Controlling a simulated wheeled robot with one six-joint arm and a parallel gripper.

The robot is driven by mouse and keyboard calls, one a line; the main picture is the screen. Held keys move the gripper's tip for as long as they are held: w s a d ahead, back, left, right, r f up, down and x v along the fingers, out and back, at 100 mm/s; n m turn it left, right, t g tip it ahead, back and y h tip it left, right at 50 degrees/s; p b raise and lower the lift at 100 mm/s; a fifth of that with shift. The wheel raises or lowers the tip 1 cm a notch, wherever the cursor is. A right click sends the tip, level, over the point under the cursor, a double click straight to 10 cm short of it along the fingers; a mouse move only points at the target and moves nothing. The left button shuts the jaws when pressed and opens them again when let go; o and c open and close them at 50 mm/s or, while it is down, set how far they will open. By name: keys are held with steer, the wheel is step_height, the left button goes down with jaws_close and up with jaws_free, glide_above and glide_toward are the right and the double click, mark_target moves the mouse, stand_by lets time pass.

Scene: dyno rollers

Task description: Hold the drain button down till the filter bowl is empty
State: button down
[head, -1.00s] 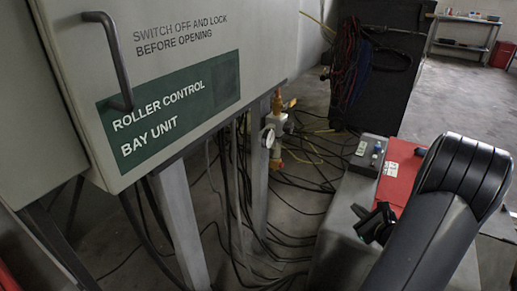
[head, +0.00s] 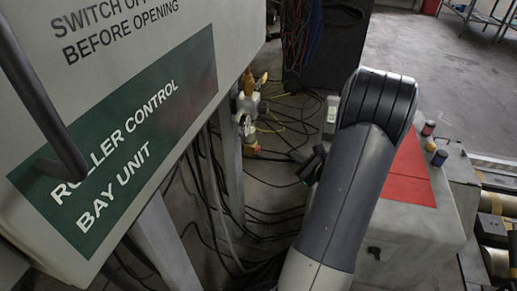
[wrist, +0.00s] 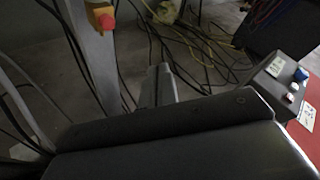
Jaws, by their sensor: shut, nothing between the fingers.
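The air unit (head: 247,104) is on the cabinet's grey leg in the head view, with brass on top and a round gauge (head: 243,124). Below the gauge is a yellow and red part (head: 252,143). I cannot make out the filter bowl's contents or surely pick out the drain button. The wrist view shows a red knob on a yellow body (wrist: 107,21) by a post at upper left. My gripper (head: 312,166) is to the right of and below the air unit, apart from it. In the wrist view its grey fingers (wrist: 158,84) are shut and empty.
The roller control cabinet (head: 140,130) with its handle fills the left. A grey pedestal with a red panel (head: 405,175) stands right, behind my arm. Black and yellow cables (head: 265,195) lie on the floor. Rollers (head: 497,225) are at far right.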

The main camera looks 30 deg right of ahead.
steer(key=w+a, duration=0.5)
steer(key=w, duration=0.1)
steer(key=shift+w+a+b, duration=0.3)
steer(key=shift+a+b, duration=0.05)
steer(key=shift+b, duration=0.05)
steer(key=shift+w+a+f, duration=0.1)
stand_by(1.9)
steer(key=shift+w+a+b, duration=0.15)
steer(key=shift+w+b, duration=0.1)
steer(key=shift+b, duration=0.15)
steer(key=shift+w+a+b, duration=0.3)
stand_by(2.9)
steer(key=shift+s+d, duration=0.55)
steer(key=shift+s, duration=0.1)
steer(key=shift+s+d, duration=1.65)
steer(key=shift+s, duration=0.25)
